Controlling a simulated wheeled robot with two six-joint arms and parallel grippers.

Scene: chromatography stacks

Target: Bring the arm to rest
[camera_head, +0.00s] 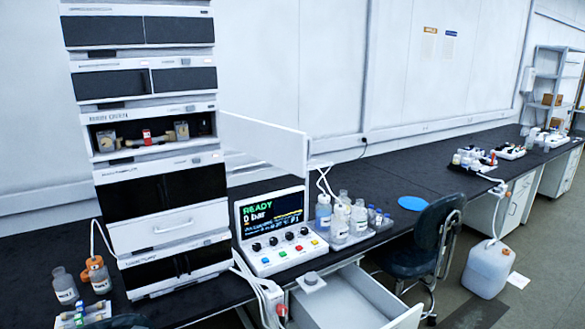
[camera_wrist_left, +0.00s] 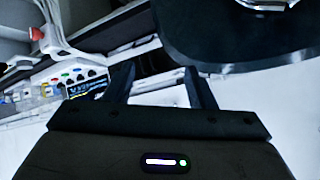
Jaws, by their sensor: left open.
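My left gripper (camera_wrist_left: 160,82) shows in the left wrist view with its two dark fingers apart and nothing between them. Beyond the fingers, that view is tilted and shows the control box (camera_wrist_left: 82,82) with its coloured buttons at the left and a dark chair seat (camera_wrist_left: 240,40) at the upper right. I cannot make out either gripper in the head view. The control box (camera_head: 275,230) stands on the bench there, and its screen reads READY, 0 bar.
A tall instrument stack (camera_head: 160,233) with an open compartment stands at the left. An open drawer (camera_head: 350,300) juts out below the bench (camera_head: 400,165). The chair (camera_head: 415,262) stands beside it. Bottles (camera_head: 340,222) and a white panel (camera_head: 265,145) are near the control box.

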